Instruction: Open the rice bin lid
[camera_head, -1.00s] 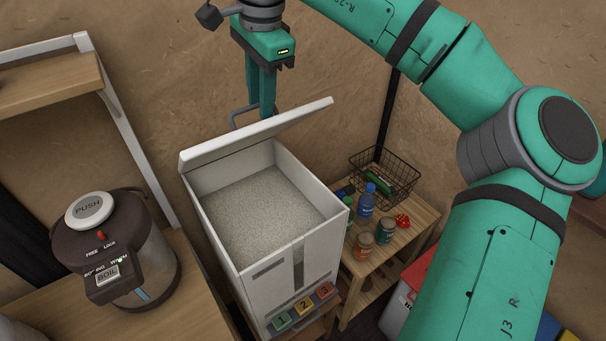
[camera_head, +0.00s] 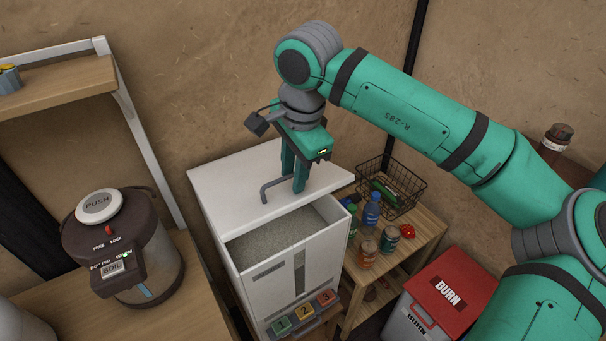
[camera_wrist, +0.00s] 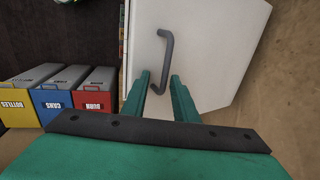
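The rice bin (camera_head: 306,262) is a tall white box with pale rice (camera_head: 270,236) showing through the gap under its lid. The white lid (camera_head: 225,185) is partly raised, tilted up from the box. A bent grey handle (camera_head: 275,184) stands on its top. My gripper (camera_head: 294,181) is over the lid at the handle, pointing down. In the wrist view, its green fingers (camera_wrist: 160,78) are apart, with the near end of the handle (camera_wrist: 166,55) between them. I cannot tell whether either finger touches the handle or lid (camera_wrist: 210,40).
A brown cooker-like pot (camera_head: 125,245) stands on the wooden counter at left. A small wooden table (camera_head: 425,235) at right holds a wire basket (camera_head: 390,185), cans and a blue bottle (camera_head: 371,210). A red-lidded BURN bin (camera_head: 448,290) stands front right.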

